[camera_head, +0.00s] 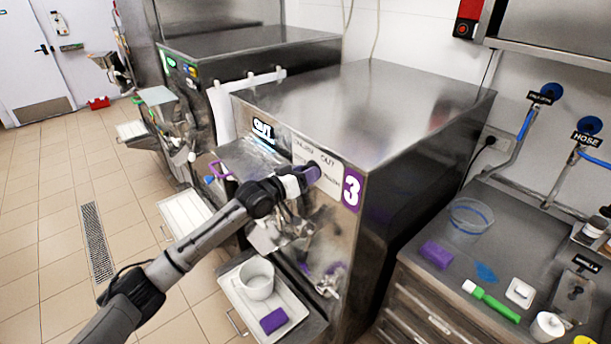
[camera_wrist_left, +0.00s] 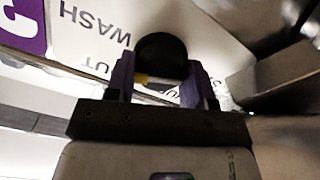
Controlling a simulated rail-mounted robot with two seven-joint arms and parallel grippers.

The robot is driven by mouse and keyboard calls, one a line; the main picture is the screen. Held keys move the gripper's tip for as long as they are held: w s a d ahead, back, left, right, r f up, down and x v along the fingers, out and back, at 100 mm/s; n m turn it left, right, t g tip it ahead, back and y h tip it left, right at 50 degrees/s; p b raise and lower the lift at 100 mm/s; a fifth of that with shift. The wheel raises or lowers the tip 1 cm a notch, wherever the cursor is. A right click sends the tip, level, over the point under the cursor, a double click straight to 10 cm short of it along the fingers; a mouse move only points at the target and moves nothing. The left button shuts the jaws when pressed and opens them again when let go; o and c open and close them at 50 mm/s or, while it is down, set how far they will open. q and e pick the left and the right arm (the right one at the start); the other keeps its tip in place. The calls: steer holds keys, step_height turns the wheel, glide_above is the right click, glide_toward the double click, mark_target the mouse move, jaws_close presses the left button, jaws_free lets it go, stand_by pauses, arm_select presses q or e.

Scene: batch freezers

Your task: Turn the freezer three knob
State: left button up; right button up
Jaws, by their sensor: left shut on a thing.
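Freezer three (camera_head: 375,110) is a steel machine with a purple label bearing a white 3 (camera_head: 352,189) on its front. My left gripper (camera_head: 311,174) is at the front panel, just left of that label. In the left wrist view, my left gripper (camera_wrist_left: 160,82) has its two purple fingers on either side of a round black knob (camera_wrist_left: 161,55), and it is shut on the knob. The knob sits beside a white sign with the word WASH (camera_wrist_left: 97,28). In the head view the gripper hides the knob. My right gripper is in neither view.
A white tray (camera_head: 237,302) below the freezer front holds a white bucket (camera_head: 257,279) and a purple sponge (camera_head: 273,320). Another freezer (camera_head: 250,42) stands behind.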

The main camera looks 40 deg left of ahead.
arm_select(q)
steer(key=shift+f+m, duration=0.15)
steer(key=shift+m, duration=0.95)
steer(key=shift+f+m, duration=0.1)
steer(key=shift+m, duration=1)
steer(key=o, duration=0.5)
steer(key=shift+c, duration=0.2)
steer(key=o, duration=0.5)
steer(key=shift+r+p, duration=0.15)
steer(key=shift+p, duration=0.15)
steer(key=shift+c, duration=0.2)
steer(key=shift+s, duration=0.1)
steer(key=s+a+b, duration=0.2)
steer(key=s, duration=1.1)
steer(key=shift+a, duration=0.3)
